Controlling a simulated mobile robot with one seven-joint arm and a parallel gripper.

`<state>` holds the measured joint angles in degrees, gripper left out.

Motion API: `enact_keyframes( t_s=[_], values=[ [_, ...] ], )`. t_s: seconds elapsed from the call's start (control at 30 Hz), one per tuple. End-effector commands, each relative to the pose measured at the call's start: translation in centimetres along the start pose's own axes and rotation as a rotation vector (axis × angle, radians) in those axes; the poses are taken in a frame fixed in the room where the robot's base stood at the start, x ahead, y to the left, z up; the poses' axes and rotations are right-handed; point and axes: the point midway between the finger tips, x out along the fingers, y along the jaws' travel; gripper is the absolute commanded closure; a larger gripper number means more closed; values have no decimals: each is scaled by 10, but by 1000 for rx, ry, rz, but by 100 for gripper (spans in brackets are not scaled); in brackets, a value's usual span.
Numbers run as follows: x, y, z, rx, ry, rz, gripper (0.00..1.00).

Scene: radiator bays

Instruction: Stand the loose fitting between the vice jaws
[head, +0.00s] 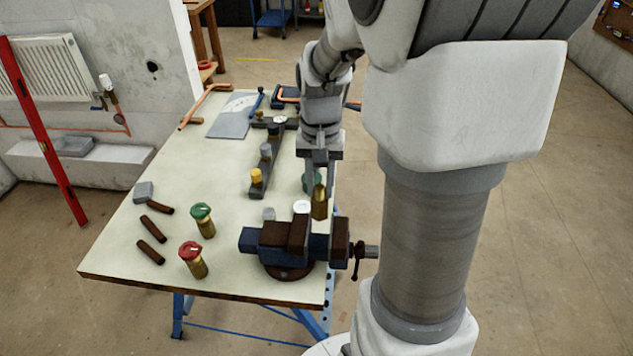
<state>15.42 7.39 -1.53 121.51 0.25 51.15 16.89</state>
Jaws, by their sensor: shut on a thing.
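My gripper (318,182) points down and is shut on a brass fitting (320,204), the loose one. The fitting hangs roughly upright, just behind or above the vice (287,257) in the head view. The vice is blue with brown jaw blocks (299,232) and (340,236), and stands at the table's front right corner. The fitting appears above the space between these blocks; its height over them is hard to tell. A green patch shows beside the fingers; I cannot tell whether it belongs to the fitting.
On the table (180,225) stand a green-capped valve (203,221) and a red-capped valve (192,260). Brown tubes (151,228) lie left of them. A dark rack (265,165) with fittings is behind. White and grey pieces (301,206) sit close behind the vice.

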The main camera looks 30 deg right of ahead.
Motion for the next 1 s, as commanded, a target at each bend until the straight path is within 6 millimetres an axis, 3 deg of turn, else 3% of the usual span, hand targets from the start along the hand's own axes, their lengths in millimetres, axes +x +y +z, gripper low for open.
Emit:
enact_keyframes(
  t_s=[0.37, 1.0],
  values=[
    [13, 1, 0, 1, 1, 0, 100],
    [64, 0, 0, 1, 1, 0, 100]
  ],
)
